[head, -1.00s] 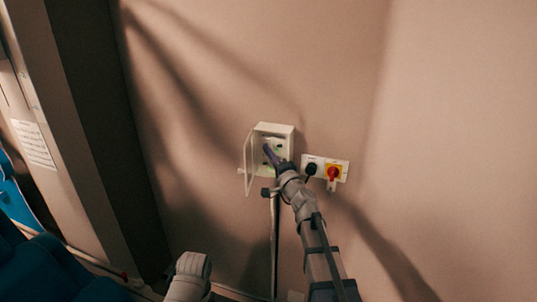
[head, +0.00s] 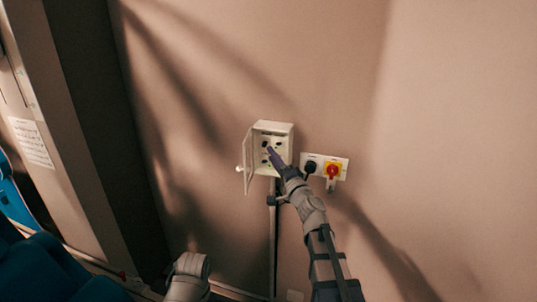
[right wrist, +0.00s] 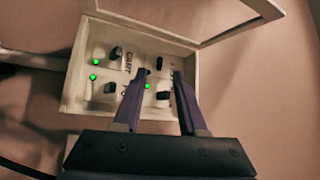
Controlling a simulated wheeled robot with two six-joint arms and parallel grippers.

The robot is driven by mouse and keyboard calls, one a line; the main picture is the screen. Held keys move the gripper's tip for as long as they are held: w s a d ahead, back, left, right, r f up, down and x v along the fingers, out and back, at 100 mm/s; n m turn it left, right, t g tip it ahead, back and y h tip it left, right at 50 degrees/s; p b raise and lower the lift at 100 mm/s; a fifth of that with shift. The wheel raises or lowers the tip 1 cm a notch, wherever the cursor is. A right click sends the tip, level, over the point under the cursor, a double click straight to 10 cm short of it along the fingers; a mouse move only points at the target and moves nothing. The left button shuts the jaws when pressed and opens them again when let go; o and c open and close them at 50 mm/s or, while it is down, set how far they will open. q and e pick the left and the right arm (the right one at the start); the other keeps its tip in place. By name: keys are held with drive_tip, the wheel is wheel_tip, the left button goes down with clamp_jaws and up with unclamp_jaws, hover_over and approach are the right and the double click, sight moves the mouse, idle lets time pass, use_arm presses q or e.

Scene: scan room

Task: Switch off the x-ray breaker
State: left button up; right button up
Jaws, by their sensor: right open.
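The breaker box (head: 285,135) is a small pale cabinet on the wall with its door (head: 248,160) hanging open at the left. In the right wrist view, the box (right wrist: 75,75) holds several dark switches and several lit green lamps. One label reads "CART"; another, near the fingers, is partly hidden, so I cannot tell which switch is the x-ray one. My right gripper (head: 269,152) is open with its fingertips at the box front. In the wrist view its fingers (right wrist: 161,76) straddle a dark switch (right wrist: 163,95); contact is unclear. My left gripper is out of view.
A conduit (head: 272,240) runs down below the box. Blue furniture (head: 45,265) stands at lower left. The wall right is clear.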

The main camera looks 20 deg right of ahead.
drive_tip(key=r+v, duration=0.2)
drive_tip(key=v, duration=0.8)
drive_tip(key=shift+s+r, duration=0.25)
drive_tip(key=shift+s, duration=0.35)
